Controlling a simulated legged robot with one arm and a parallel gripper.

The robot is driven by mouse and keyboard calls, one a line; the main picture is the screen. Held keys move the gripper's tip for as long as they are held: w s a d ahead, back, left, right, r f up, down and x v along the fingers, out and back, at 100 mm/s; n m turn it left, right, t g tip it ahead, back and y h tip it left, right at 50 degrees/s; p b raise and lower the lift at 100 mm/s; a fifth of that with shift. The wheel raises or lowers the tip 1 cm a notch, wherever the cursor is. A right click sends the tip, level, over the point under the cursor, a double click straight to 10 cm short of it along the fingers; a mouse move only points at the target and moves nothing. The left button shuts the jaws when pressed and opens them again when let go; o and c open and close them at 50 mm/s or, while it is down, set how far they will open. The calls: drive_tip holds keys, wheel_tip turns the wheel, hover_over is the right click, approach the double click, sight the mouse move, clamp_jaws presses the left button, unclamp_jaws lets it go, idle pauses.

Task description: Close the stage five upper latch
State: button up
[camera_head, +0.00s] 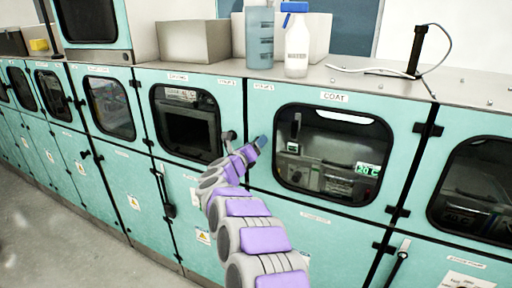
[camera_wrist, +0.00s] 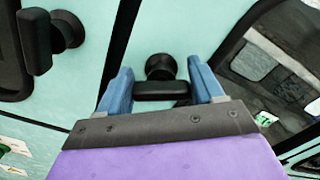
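A black latch (camera_wrist: 160,68) with a round knob and a short bar lying crosswise sits on a teal panel in the wrist view. My gripper (camera_wrist: 160,74) is open, with one blue finger on each side of this latch; I cannot tell whether they touch it. In the head view my gripper (camera_head: 258,143) is at the left edge of the door labelled COAT (camera_head: 334,97) and hides the latch there. A second black latch (camera_wrist: 46,38), its bar upright, is to the left, beyond a dark seam. The stage labels (camera_head: 263,87) are too small to read surely.
The COAT door has a dark window (camera_head: 335,150). The door to its left has another window (camera_head: 187,122). A blue-capped bottle (camera_head: 297,45), a bluish bottle (camera_head: 259,38) and a black stand (camera_head: 416,50) are on the counter above. Floor (camera_head: 45,225) is clear at lower left.

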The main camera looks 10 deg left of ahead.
drive_tip(key=o, duration=0.3)
drive_tip(key=shift+s+a, duration=0.15)
drive_tip(key=shift+a, duration=0.15)
drive_tip(key=shift+o, duration=0.3)
drive_tip(key=shift+a+f, duration=0.1)
drive_tip(key=shift+f, duration=0.05)
drive_tip(key=shift+d, duration=0.4)
drive_tip(key=shift+s, duration=0.1)
drive_tip(key=v, duration=1.7)
drive_tip(key=shift+a, duration=0.4)
